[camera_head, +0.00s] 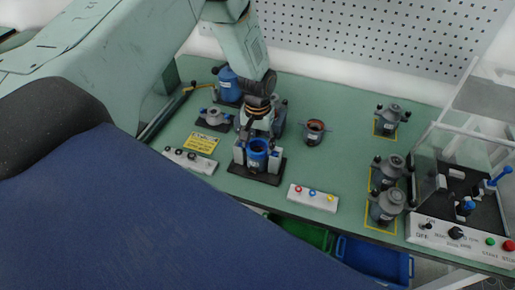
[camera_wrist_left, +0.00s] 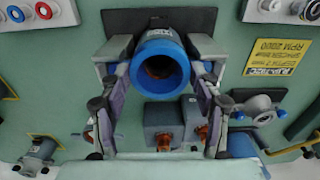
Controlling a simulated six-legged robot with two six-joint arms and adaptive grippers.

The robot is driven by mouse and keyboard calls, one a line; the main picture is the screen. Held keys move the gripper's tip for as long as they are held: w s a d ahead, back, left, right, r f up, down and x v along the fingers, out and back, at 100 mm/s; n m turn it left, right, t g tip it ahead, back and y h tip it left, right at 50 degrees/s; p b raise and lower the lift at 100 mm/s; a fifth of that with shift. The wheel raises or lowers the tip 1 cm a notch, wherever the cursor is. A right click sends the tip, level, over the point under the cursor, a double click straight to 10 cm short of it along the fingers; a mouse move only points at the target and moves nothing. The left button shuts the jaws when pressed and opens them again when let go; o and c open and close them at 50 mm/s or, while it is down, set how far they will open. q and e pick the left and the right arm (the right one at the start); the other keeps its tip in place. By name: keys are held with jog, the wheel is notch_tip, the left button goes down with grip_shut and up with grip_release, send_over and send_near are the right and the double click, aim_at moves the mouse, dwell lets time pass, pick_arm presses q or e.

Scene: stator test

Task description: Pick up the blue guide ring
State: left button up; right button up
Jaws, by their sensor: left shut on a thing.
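The blue guide ring (camera_head: 257,146) is at the top of a blue cylinder in the dark-based fixture at mid-table. In the left wrist view the thick blue ring (camera_wrist_left: 146,54) faces the camera, with copper colour inside its bore. My left gripper (camera_head: 257,138) comes down from above over the fixture. In the left wrist view its two fingers (camera_wrist_left: 160,66) stand on either side of the ring and are shut on it. The contact at the fingertips is partly hidden among the fixture's pale side blocks. My right gripper is in neither view.
A white strip (camera_head: 300,204) with red, blue and yellow round pieces lies at the front. Grey motor parts (camera_head: 390,169) and a clear-walled test station (camera_head: 455,190) stand farther right. Green table is clear between.

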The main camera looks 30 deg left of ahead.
pick_arm(q)
jog(key=shift+c, duration=0.4)
jog(key=shift+r, duration=0.35)
notch_tip(320, 180, up, 9)
notch_tip(320, 180, down, 6)
jog(key=b, duration=0.3)
jog(key=shift+f+b, duration=0.15)
jog(key=shift+b, duration=0.15)
